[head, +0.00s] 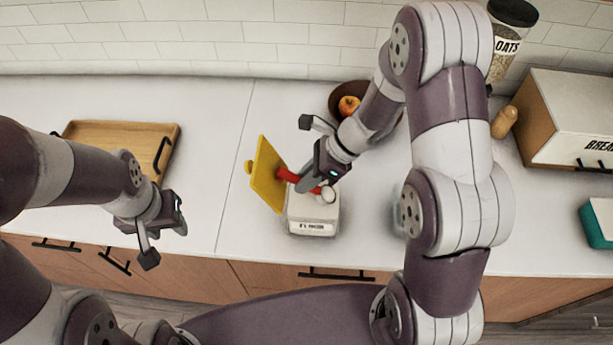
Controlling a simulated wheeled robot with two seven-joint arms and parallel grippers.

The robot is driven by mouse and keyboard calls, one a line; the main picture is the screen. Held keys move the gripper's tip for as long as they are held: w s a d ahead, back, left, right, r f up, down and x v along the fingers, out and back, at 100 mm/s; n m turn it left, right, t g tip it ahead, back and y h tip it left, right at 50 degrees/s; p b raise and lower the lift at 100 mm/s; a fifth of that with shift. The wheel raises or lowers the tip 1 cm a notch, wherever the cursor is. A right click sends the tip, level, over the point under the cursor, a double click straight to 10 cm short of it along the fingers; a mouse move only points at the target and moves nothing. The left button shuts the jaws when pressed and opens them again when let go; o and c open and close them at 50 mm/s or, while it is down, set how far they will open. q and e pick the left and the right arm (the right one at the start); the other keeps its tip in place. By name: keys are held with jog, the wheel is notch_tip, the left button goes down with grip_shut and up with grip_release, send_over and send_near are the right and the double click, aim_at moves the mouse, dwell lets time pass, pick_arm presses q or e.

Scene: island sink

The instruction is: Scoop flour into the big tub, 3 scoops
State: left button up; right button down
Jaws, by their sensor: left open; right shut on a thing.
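A white container (312,222) with a small, hard-to-read label stands near the counter's front edge. Its yellow lid (266,175) stands open on its left side. My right gripper (312,184) is shut on a red-handled tool (287,174), which looks like a scoop, over the container's opening. A small white rounded part (328,195) shows at the tool's right end; I cannot tell if it holds flour. My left gripper (165,242) is open and empty at the counter's front edge, well left of the container. A clear edge (398,206) shows beside my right arm; the rest is hidden.
A wooden tray (122,136) lies at the back left. A brown bowl (340,97) with fruit (349,106), an oats jar (512,14) and a bread box (572,125) stand behind and right. A teal item (596,224) is at the right edge.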

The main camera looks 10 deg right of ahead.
jog(key=shift+r+p, duration=2.1)
jog(key=shift+r, duration=0.5)
